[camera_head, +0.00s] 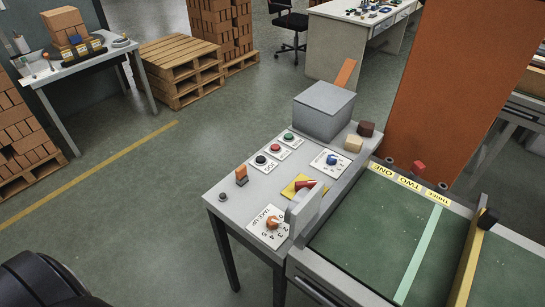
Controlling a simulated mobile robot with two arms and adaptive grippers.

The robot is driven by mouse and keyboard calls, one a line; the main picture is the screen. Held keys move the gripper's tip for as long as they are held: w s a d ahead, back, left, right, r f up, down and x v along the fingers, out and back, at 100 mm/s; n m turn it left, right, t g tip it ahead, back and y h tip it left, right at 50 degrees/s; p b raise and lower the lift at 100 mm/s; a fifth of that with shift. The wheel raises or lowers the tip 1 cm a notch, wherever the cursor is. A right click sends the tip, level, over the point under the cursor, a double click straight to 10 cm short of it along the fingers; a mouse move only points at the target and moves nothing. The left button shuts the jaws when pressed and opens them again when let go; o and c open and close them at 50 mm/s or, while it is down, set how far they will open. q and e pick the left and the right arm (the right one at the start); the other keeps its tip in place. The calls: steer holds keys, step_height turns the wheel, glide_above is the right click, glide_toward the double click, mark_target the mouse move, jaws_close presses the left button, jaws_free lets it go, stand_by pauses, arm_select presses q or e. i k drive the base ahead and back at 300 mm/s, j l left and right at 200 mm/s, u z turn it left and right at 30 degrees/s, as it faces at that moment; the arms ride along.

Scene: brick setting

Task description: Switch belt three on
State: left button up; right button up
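A control table (225,205) stands in the middle. On it are a black button (261,160), a red button (276,148) and a green button (289,138) on white plates. A blue knob (332,159) sits on another white plate. A red handle (305,184) lies on a yellow plate (292,190), partly behind an upright grey plate (304,212). An orange knob (272,223) sits on a dial marked TAKE UP. An orange switch (241,175) stands at the left. Yellow labels ONE, TWO and THREE (437,200) mark the green belt's far edge (410,184). Neither gripper is in view.
A grey box (324,108) and two small blocks stand at the control table's back. A tall orange-brown panel (440,90) rises behind the belt. Pallets (180,70), a left workbench (85,62) and a white desk (355,45) stand farther off.

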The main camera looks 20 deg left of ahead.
mark_target(310, 184)
steer(key=u, duration=0.5)
steer(key=k+l+u, duration=0.7)
steer(key=k+u, duration=0.7)
steer(key=k+l, duration=0.05)
